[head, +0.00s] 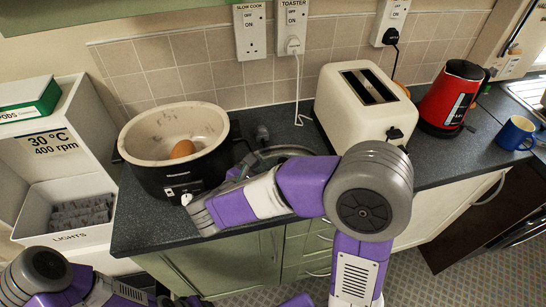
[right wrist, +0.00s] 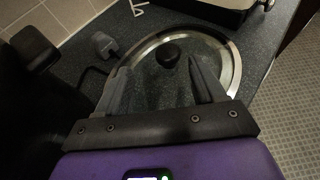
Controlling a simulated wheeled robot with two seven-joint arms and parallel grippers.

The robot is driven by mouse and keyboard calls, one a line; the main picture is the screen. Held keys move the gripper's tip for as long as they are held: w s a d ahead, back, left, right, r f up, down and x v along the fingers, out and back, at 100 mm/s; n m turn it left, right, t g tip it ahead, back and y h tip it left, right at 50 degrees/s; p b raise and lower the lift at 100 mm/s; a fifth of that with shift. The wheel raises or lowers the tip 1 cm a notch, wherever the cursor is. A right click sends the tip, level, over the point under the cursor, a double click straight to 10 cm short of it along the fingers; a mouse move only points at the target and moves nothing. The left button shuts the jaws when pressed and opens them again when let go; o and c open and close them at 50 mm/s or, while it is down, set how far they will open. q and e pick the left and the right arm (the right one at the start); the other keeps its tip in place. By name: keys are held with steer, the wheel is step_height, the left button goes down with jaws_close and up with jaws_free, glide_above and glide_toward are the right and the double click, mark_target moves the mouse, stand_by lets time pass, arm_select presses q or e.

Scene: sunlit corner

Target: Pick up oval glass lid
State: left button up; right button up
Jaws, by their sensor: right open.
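The oval glass lid (right wrist: 215,50) lies on the dark worktop, with a shiny metal rim and a black knob (right wrist: 168,55) in its middle. In the head view the lid (head: 290,149) shows behind my right forearm, which hides its near part. My right gripper (right wrist: 158,68) is open above the lid, its two fingers on either side of the knob. Whether they touch the knob or glass I cannot tell. In the head view the right gripper (head: 258,158) is partly covered by my arm. My left arm is low at the left; its jaws cannot be made out.
A black slow cooker (head: 160,185) with a brown egg-like object (head: 183,149) inside stands left of the lid. A cream toaster (head: 345,115) stands to the right, then a red kettle (head: 450,98) and a blue mug (head: 514,134). The tiled wall is behind; the worktop's front edge is close.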

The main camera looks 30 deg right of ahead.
steer(key=shift+w+d+f, duration=0.15)
steer(key=shift+w+d, duration=0.1)
steer(key=shift+w, duration=0.15)
steer(key=shift+d+f+b, duration=0.15)
steer(key=shift+d+b, duration=0.15)
steer(key=shift+d, duration=0.05)
steer(key=x, duration=0.1)
steer(key=b+x, duration=0.1)
steer(key=x, duration=0.1)
steer(key=s+b+x, duration=0.1)
steer(key=x, duration=0.1)
steer(key=shift+d+f, duration=0.2)
steer(key=shift+d, duration=0.15)
steer(key=shift+w+d, duration=0.2)
steer(key=shift+d, duration=0.05)
steer(key=shift+c, duration=0.3)
jaws_close()
